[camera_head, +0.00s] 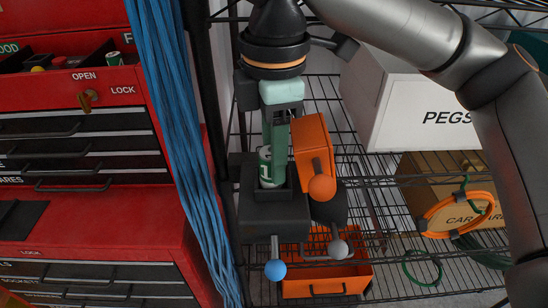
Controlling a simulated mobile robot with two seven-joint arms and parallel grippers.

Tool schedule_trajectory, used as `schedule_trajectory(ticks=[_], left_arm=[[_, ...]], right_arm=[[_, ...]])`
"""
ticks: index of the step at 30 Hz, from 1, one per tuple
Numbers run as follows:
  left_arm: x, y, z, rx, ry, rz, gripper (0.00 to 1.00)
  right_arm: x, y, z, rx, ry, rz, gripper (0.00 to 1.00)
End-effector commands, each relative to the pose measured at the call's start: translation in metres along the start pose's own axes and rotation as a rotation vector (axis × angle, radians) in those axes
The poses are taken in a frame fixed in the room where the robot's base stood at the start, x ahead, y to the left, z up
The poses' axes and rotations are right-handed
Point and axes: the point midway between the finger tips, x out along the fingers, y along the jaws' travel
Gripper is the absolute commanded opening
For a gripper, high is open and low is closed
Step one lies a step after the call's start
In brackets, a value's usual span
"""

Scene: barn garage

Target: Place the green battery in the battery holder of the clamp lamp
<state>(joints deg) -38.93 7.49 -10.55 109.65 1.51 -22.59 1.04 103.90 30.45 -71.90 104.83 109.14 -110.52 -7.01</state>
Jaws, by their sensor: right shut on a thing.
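My right gripper (275,145) points straight down in the middle of the head view. It is shut on the green battery (265,168), which is upright with white marking on its side. The battery's lower end is at the open top of a black box-like holder (272,212), apparently part of the clamp lamp. How deep the battery sits is hard to tell. An orange block with an orange ball knob (321,187) stands just right of the gripper. A blue knob (275,270) and a grey knob (338,249) hang below the holder. My left gripper is not in view.
A red tool cabinet (95,225) fills the left, with a green-and-white cylinder (114,59) in its open top drawer. Blue cables (190,160) hang beside it. The wire shelf holds a white PEGS box (410,105), a cardboard box (425,190) and an orange bin (325,288).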

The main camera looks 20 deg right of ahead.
Motion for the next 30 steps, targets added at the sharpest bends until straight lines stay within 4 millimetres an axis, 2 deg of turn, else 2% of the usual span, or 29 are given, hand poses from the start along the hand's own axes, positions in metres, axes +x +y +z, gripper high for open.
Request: schedule_trajectory(ticks=[2, 12, 13, 15, 21, 30], left_arm=[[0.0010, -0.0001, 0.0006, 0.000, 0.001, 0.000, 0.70], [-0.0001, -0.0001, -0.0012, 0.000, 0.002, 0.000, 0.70], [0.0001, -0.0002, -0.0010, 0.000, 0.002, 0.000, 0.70], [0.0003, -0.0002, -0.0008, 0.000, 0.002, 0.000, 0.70], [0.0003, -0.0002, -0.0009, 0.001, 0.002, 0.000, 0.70], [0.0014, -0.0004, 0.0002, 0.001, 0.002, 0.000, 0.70]], right_arm=[[0.0082, -0.0004, 0.0003, 0.000, 0.000, 0.000, 0.00], [0.0103, -0.0001, -0.0002, 0.000, 0.001, 0.001, 0.00], [0.0107, -0.0001, -0.0003, 0.000, 0.001, 0.001, 0.42], [0.0107, 0.0000, -0.0003, 0.000, 0.001, 0.001, 0.50], [0.0106, -0.0001, -0.0002, 0.000, 0.001, 0.001, 0.70], [0.0081, -0.0002, -0.0003, 0.000, 0.001, 0.002, 0.70]])
